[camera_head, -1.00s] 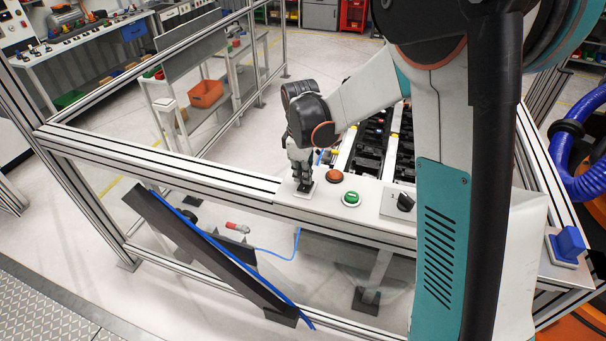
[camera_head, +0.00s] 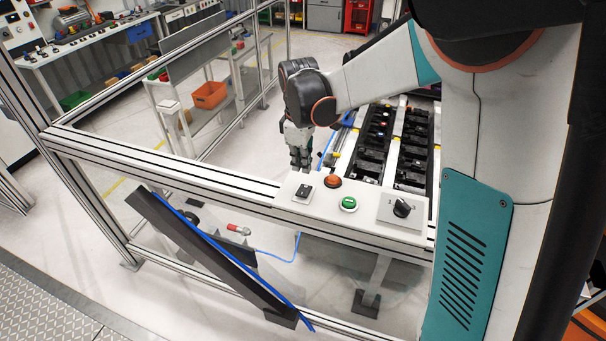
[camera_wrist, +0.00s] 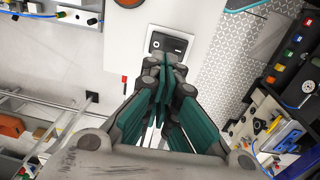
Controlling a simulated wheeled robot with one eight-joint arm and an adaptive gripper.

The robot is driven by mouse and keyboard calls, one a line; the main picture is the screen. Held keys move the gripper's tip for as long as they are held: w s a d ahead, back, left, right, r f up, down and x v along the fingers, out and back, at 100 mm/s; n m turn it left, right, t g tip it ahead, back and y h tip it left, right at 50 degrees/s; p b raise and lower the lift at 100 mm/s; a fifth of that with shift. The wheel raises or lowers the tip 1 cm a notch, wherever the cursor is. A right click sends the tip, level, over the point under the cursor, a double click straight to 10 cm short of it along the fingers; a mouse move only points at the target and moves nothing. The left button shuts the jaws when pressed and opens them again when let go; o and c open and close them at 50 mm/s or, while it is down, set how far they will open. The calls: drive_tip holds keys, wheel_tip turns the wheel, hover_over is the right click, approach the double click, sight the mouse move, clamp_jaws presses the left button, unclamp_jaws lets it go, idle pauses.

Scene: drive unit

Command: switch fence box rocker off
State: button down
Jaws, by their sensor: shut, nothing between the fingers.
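The fence box (camera_head: 330,214) is a white panel on the fence's top rail. Its black rocker (camera_head: 303,191) sits on a pale plate at the panel's left end. The rocker also shows in the wrist view (camera_wrist: 168,44), just past my fingertips, with a light mark on one half. My gripper (camera_head: 300,168) is shut and empty, pointing down just behind the panel's far edge, apart from the rocker. In the wrist view my closed fingers (camera_wrist: 166,62) overlap the lower edge of the rocker's plate. I cannot tell which way the rocker is tilted.
An orange button (camera_head: 333,181), a green button (camera_head: 348,203) and a black rotary knob (camera_head: 402,208) share the panel to the right of the rocker. The aluminium fence rail (camera_head: 160,165) runs to the left. Black machinery (camera_head: 410,155) stands behind the panel.

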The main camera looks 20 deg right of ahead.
wheel_tip(320, 180, up, 7)
drive_tip(key=shift+w, duration=0.3)
drive_tip(key=shift+b, duration=0.3)
drive_tip(key=s+d+f+m+t+b, duration=0.1)
drive_tip(key=s+f+m+t+b, duration=0.5)
drive_tip(key=s+f+b, duration=1.8)
drive_tip(key=m+b, duration=0.2)
drive_tip(key=m, duration=0.2)
drive_tip(key=shift+d+f+m+t+b, duration=0.3)
drive_tip(key=shift+m+t, duration=0.1)
